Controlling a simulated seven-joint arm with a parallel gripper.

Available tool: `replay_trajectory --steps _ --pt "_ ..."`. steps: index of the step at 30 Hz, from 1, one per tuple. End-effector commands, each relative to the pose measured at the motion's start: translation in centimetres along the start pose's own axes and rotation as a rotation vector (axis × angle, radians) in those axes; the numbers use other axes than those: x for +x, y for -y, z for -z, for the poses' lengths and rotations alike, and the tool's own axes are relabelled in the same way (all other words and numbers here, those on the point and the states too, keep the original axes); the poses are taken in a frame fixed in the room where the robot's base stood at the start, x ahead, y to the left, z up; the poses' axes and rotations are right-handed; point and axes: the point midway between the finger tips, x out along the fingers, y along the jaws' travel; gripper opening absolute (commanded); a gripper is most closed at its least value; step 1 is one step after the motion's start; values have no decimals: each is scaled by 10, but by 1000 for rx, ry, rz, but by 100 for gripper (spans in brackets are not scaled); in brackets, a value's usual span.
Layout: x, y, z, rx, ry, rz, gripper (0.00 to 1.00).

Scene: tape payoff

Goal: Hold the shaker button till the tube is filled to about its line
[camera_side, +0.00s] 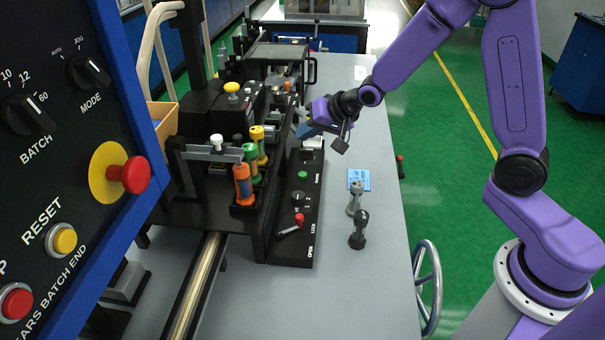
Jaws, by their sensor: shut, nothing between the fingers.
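My gripper (304,130) is shut and empty, low over the far end of the black control panel (284,236). It is close to a small pale block there, and I cannot tell whether it touches it. A green button (302,174) sits on the panel, nearer the camera than my gripper and apart from it. Tubes with orange (243,188), green (250,165) and yellow (258,143) parts stand upright in a black holder left of the panel. I cannot tell which control is the shaker button. No fill line or level is readable.
The panel also carries a black knob (297,197) and a red-tipped lever (298,220). A large control box (75,150) fills the left. The table's front is clear.

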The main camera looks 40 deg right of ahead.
Motion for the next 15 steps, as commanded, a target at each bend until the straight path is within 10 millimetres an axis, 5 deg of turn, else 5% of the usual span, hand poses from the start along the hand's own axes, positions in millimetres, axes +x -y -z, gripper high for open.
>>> replay_trajectory --steps 15 --pt "5 -3 -2 5 0 0 0"
